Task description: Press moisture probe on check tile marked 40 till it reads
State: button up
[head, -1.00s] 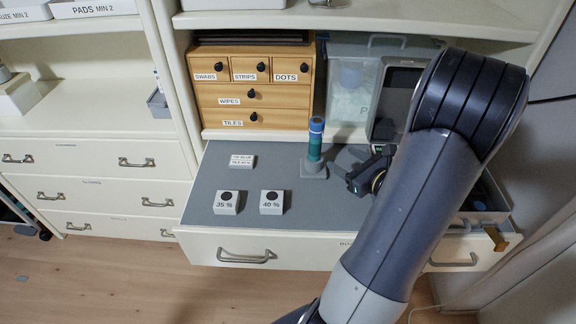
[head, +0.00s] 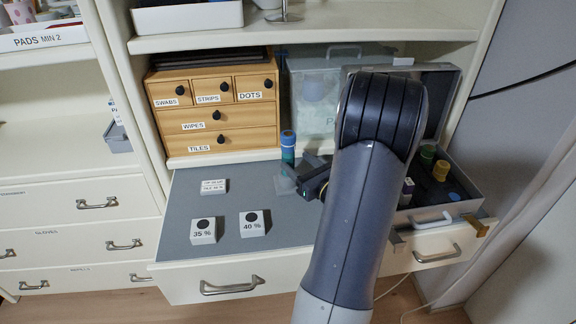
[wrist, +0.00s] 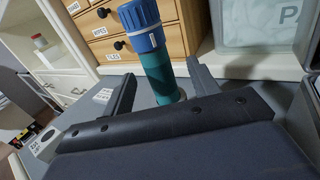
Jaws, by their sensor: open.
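The moisture probe, a teal cylinder with a blue top (head: 288,148), stands upright in a pale base on the grey drawer top. In the wrist view the probe (wrist: 158,62) rises between the two fingers. My gripper (head: 300,182) is open at the probe's lower part, one finger on each side; I cannot tell whether either touches it. It also shows in the wrist view (wrist: 160,78). The tile marked 40 % (head: 252,224), a white block with a black disc on top, sits at the front. The 35 % tile (head: 204,231) is left of it.
A small white label block (head: 213,186) lies behind the tiles. A wooden drawer box (head: 213,140) stands behind the probe. An open grey case (head: 462,207) with several capped bottles is at right.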

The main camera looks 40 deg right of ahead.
jog(key=w, duration=0.3)
jog(key=shift+w+a+r, duration=0.15)
jog(key=shift+w+r, duration=0.1)
jog(key=shift+w, duration=0.6)
jog(key=shift+c, duration=0.6)
jog(key=c, duration=1)
notch_tip(320, 180, up, 10)
jog(key=shift+p, duration=0.9)
notch_tip(320, 180, up, 6)
jog(key=f+p, duration=0.1)
jog(key=p, duration=0.3)
send_over(292, 158)
jog(key=w, duration=0.2)
jog(key=shift+r, duration=0.25)
